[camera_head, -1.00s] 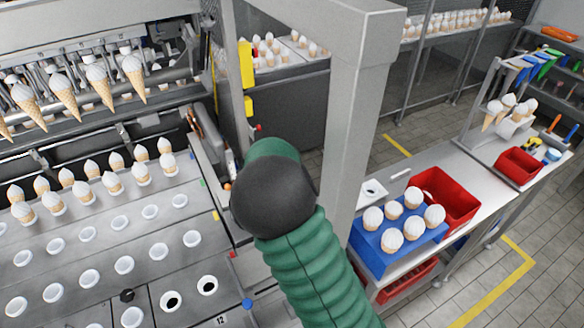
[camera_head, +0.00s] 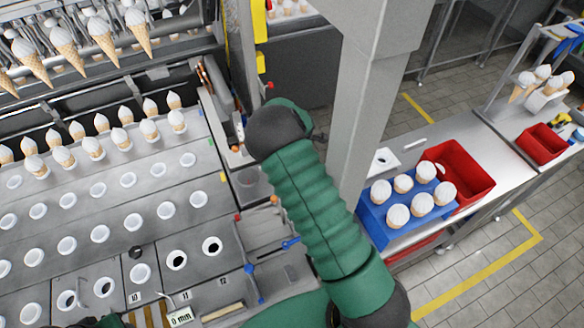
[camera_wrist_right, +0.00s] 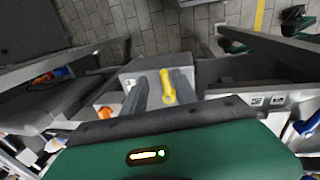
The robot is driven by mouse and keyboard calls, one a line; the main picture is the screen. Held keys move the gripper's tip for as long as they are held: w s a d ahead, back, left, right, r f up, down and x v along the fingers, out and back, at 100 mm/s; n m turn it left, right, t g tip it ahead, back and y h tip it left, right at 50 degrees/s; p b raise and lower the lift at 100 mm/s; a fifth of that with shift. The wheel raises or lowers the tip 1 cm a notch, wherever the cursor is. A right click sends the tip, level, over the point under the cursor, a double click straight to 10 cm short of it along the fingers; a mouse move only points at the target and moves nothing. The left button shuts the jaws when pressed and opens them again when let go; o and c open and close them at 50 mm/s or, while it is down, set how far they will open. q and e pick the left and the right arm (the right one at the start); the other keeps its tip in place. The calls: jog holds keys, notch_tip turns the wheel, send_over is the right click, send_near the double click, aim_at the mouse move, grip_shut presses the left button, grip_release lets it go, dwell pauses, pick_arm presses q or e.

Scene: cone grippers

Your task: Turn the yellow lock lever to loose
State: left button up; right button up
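The yellow lock lever (camera_wrist_right: 168,88) shows in the right wrist view, in front of a grey box (camera_wrist_right: 150,66). My right gripper (camera_wrist_right: 163,84) is open, with one grey finger on each side of the lever. The lever appears closer to the right-hand finger; I cannot tell whether they touch. In the head view, my green-sleeved right arm reaches up beside the machine and hides its gripper and the lever. A dark part, likely of my left arm, shows at the bottom left edge; its fingers cannot be made out.
The cone machine (camera_head: 110,215) with rows of holes and cones fills the left. A grey post (camera_head: 370,110) stands right of my right arm. Beyond it, a blue cone tray (camera_head: 385,222) and a red bin (camera_head: 470,172) sit on a bench. Tiled floor lies right.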

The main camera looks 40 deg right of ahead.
jog(key=shift+s+a+f, duration=0.15)
jog(key=shift+a+f, duration=0.05)
jog(key=shift+f, duration=0.15)
jog(key=shift+a, duration=0.35)
jog(key=shift+a+r, duration=0.1)
jog(key=shift+a, duration=0.35)
jog(key=shift+c, duration=0.4)
jog(key=shift+d, duration=0.25)
jog(key=c, duration=0.5)
jog(key=shift+d, duration=0.3)
grip_shut()
pick_arm(q)
jog(key=shift+s+a, duration=0.25)
jog(key=shift+a, duration=0.5)
pick_arm(e)
jog(key=shift+a, duration=0.1)
pick_arm(q)
jog(key=shift+a, duration=0.1)
